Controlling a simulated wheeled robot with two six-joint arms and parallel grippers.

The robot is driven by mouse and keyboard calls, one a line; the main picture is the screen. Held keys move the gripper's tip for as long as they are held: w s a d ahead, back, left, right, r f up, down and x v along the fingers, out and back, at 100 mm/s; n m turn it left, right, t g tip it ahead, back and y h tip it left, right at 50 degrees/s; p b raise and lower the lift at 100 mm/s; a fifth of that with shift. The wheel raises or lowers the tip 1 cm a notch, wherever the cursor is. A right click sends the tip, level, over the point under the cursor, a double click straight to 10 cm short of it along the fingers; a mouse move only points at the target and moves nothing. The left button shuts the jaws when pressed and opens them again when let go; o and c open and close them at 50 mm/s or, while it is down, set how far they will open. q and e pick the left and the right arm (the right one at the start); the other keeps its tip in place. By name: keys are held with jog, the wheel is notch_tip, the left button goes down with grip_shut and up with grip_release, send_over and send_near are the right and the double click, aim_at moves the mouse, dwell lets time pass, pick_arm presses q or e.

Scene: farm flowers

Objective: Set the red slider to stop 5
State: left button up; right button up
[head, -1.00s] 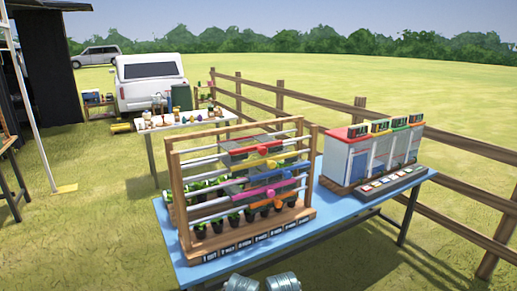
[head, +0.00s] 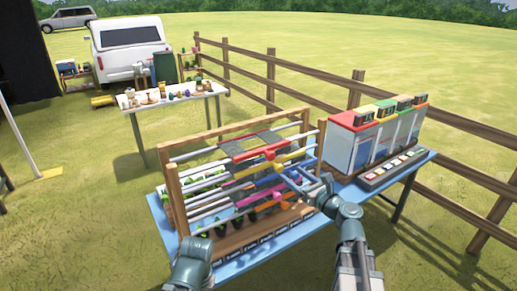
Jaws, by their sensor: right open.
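The wooden rack (head: 172,200) stands on a blue table, with several pale horizontal rails across it. The red slider (head: 269,155) is on an upper rail, near the middle of the rack. A yellow slider (head: 268,168) sits just below it, and pink and orange pieces are lower down. My right gripper (head: 303,181) is open at the right part of the rack, lower and to the right of the red slider, apart from it. My left arm shows at the bottom left, but its gripper cannot be made out. Stop labels on the lower front board are too small to read.
A building-like box (head: 345,145) with coloured roof parts stands on the right of the blue table (head: 228,270), with a button strip (head: 395,168) before it. Potted plants stand inside the rack. A wooden fence (head: 300,90) runs behind. A white table (head: 140,110) stands farther back.

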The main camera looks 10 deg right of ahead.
aim_at(272, 157)
jog(key=x, duration=1.3)
jog(key=shift+w, duration=0.35)
grip_shut()
dwell(1.0)
